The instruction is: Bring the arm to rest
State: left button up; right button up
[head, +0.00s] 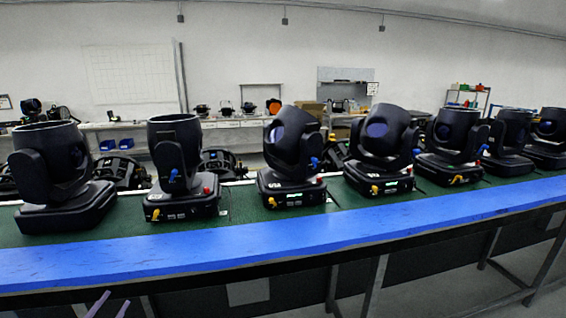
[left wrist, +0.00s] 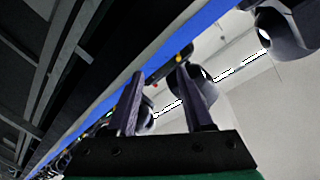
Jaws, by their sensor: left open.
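My left gripper (head: 110,304) shows only as two fingertips at the bottom edge of the head view, below and in front of the blue table edge. It also shows in the left wrist view (left wrist: 158,95), with its two fingers apart and nothing between them. The wrist view is tilted, with the blue edge (left wrist: 195,28) running diagonally behind the fingers. My right gripper is in neither view.
A long table with a blue front edge (head: 290,240) and green top bears a row of black moving-head lights, including one at the left (head: 52,175) and one in the middle (head: 290,160). Table legs (head: 372,285) stand below. The space in front looks clear.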

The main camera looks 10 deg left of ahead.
pick_arm(q)
jog(key=s+d+f+n+g, duration=0.1)
jog(key=s+d+f+g, duration=0.2)
jog(key=f, duration=0.8)
jog(key=s+d+f+n+g+h, duration=0.15)
jog(key=s+f, duration=0.25)
jog(key=f, duration=0.7)
jog(key=s+d+f+n+g+y, duration=0.15)
jog(key=s+f+g, duration=0.25)
jog(key=f, duration=0.6)
jog(key=s+d+f+g+h, duration=0.1)
jog(key=s+d+f+g, duration=0.1)
jog(key=s+d+f, duration=0.2)
jog(key=s+d+f+g+h, duration=0.1)
jog(key=s+d+f+g, duration=0.2)
jog(key=s, duration=0.8)
jog(key=s+d+f+m+g+h, duration=0.1)
jog(key=s+d+f+g, duration=0.1)
jog(key=s+d+f, duration=0.4)
notch_tip(320, 180, down, 3)
jog(key=shift+s+d+f, duration=0.1)
jog(key=shift+s+d, duration=0.25)
jog(key=shift+s, duration=0.55)
